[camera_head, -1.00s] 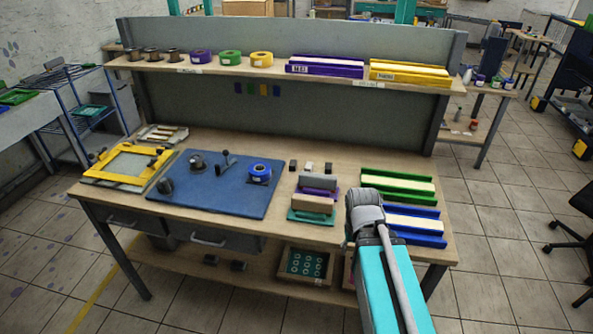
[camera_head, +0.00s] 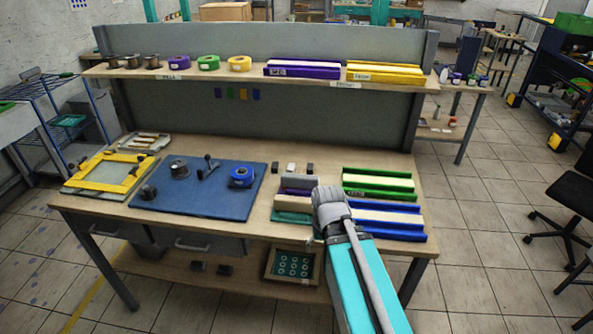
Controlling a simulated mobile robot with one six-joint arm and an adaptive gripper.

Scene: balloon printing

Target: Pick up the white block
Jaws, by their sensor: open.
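The white block (camera_head: 291,167) is small. It stands on the workbench top between two dark blocks of about the same size, behind a stack of larger blocks. My arm reaches in from the bottom right, and its grey joint is over the front of the bench, to the right of and nearer than the white block. My gripper does not show; it is outside the view or hidden behind the arm. Nothing covers the white block.
Dark blocks (camera_head: 275,167) (camera_head: 310,168) flank it closely. A green tray (camera_head: 380,195) and a blue tray (camera_head: 395,234) lie to the right. A shelf (camera_head: 215,73) runs above the back.

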